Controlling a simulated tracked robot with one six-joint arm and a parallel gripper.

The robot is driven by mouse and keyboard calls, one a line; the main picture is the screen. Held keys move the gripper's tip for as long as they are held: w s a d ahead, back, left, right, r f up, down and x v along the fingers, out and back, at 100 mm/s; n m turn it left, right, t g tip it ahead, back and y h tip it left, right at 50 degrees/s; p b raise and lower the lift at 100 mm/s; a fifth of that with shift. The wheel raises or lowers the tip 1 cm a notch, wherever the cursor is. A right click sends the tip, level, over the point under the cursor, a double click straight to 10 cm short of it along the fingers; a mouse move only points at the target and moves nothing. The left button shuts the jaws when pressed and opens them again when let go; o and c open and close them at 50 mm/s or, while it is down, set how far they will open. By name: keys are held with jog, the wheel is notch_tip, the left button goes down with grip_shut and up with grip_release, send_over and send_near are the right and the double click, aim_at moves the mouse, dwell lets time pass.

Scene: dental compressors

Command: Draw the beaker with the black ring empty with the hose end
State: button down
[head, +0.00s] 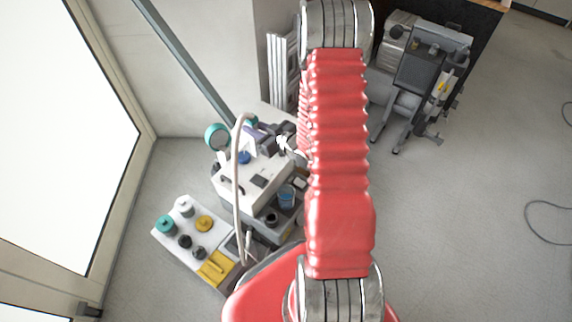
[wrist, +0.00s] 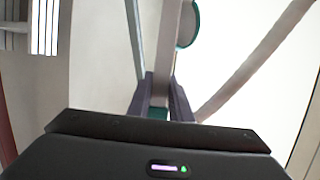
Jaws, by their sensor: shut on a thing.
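My gripper (head: 254,127) is above the back of the white unit in the head view, with dark purple fingers. In the wrist view the fingers (wrist: 164,98) are shut on a grey, rod-like hose end (wrist: 162,60) with a teal part between them. The pale hose (head: 237,185) arcs down from the gripper to the front of the unit, and it also shows at right in the wrist view (wrist: 255,72). A clear beaker with blue liquid (head: 286,195) stands right of the white unit. A smaller dark-rimmed vessel (head: 271,218) stands in front of it. I cannot tell which carries the black ring.
The white unit (head: 250,182) stands left of my arm. A white board (head: 168,234) holds teal, yellow and black-topped containers and a yellow tray (head: 215,268). A round teal-rimmed thing (head: 217,137) is beside the gripper. A grey machine (head: 425,75) stands at right. Open floor lies to the right.

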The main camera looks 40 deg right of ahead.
jog(key=s+d+f+n+y, duration=0.1)
jog(key=s+d+f, duration=0.3)
jog(key=s+f, duration=0.6)
jog(key=s+y, duration=0.1)
jog(key=s, duration=0.1)
jog(key=shift+s+d+f+n+g, duration=0.15)
jog(key=shift+s+f+n+g, duration=0.1)
jog(key=shift+s+n+g, duration=0.1)
notch_tip(320, 180, down, 13)
dwell(1.5)
jog(key=shift+f, duration=0.2)
dwell(0.7)
